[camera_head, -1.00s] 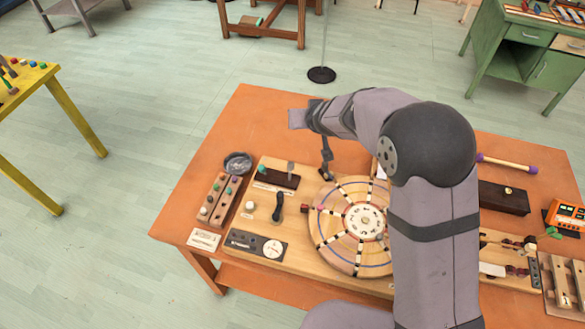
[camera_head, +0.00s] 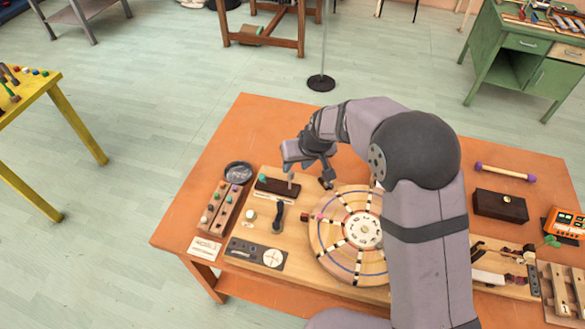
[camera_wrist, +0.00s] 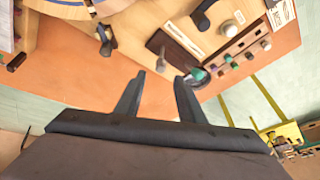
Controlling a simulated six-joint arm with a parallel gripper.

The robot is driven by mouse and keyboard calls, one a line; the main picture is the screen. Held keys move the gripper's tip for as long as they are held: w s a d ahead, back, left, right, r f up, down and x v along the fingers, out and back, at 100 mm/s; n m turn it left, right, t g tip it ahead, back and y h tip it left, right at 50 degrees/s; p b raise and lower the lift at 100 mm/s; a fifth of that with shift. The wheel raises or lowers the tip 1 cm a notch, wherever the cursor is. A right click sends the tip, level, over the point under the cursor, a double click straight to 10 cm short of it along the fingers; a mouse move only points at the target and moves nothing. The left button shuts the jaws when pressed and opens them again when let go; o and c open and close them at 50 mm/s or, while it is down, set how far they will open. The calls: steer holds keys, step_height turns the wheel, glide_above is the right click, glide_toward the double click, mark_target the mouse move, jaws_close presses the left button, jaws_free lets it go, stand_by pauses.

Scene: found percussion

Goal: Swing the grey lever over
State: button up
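The grey lever (camera_head: 291,182) stands up at the right end of a dark block (camera_head: 272,189) on the wooden board, with a green knob at the block's other end. In the wrist view the lever (camera_wrist: 156,42) lies just beyond my fingertips, roughly in line with the gap between them. My gripper (camera_wrist: 160,78) is open and empty, its two dark fingers apart.
A black lever (camera_head: 277,220) stands nearer the front. A round wooden wheel (camera_head: 328,240) lies to the right, with a small dark piece (camera_head: 325,184) behind it. A knobbed strip (camera_head: 216,209) and a round dish (camera_head: 238,173) are left. The orange table (camera_head: 250,120) is bare behind.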

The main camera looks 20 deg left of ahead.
mark_target(291, 172)
steer(key=shift+p+x, duration=0.8)
steer(key=shift+x, duration=1.8)
steer(key=shift+c, duration=0.6)
steer(key=shift+w, duration=0.1)
jaws_close()
